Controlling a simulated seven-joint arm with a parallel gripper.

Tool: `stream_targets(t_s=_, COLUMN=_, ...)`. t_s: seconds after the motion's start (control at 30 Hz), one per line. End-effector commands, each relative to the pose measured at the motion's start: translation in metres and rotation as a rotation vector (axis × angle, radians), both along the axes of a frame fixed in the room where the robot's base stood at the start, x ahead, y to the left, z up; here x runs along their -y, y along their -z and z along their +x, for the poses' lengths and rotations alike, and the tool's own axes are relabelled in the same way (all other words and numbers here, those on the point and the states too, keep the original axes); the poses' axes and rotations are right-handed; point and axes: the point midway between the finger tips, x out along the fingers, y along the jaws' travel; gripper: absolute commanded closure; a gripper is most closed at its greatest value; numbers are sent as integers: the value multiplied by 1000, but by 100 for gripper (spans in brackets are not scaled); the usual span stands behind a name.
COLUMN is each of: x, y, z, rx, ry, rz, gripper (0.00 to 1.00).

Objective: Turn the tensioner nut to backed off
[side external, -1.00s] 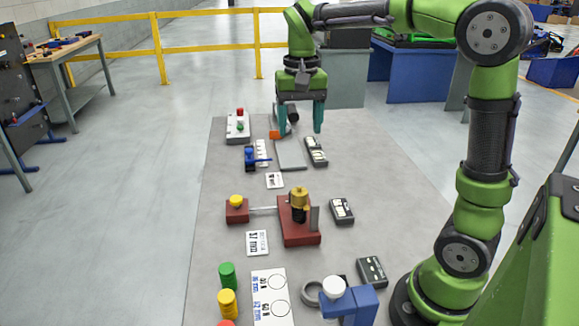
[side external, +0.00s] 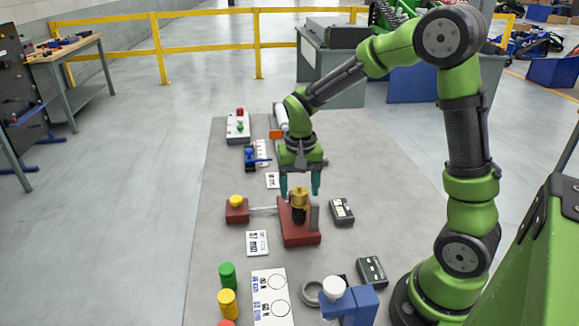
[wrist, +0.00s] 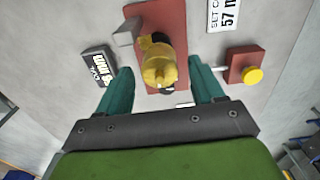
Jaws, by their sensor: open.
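The tensioner nut looks to be the gold knob (side external: 299,197) on a dark post, standing on a red block (side external: 298,236). In the wrist view the gold knob (wrist: 159,68) lies between and ahead of my fingers. My gripper (side external: 300,188) is open and points down, just above or behind the knob, with a teal finger to either side of it. In the wrist view the gripper (wrist: 160,88) holds nothing. Any nut marking is too small to read.
A dark labelled box (side external: 341,210) stands right of the red block. A printed card (side external: 257,243) lies to its front left. Nearer are green (side external: 228,275) and yellow (side external: 228,303) disc stacks and a blue fixture (side external: 350,303). A grey box with red and green buttons (side external: 238,126) stands behind.

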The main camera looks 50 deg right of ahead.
Motion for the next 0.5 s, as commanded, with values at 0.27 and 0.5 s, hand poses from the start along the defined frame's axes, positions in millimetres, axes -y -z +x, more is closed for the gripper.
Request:
stream_targets(t_s=0.27, x=0, y=7, z=0, rx=0, ry=-1, rz=0, gripper=33)
stream_targets(t_s=0.5, x=0, y=6, z=0, rx=0, ry=-1, rz=0, gripper=53)
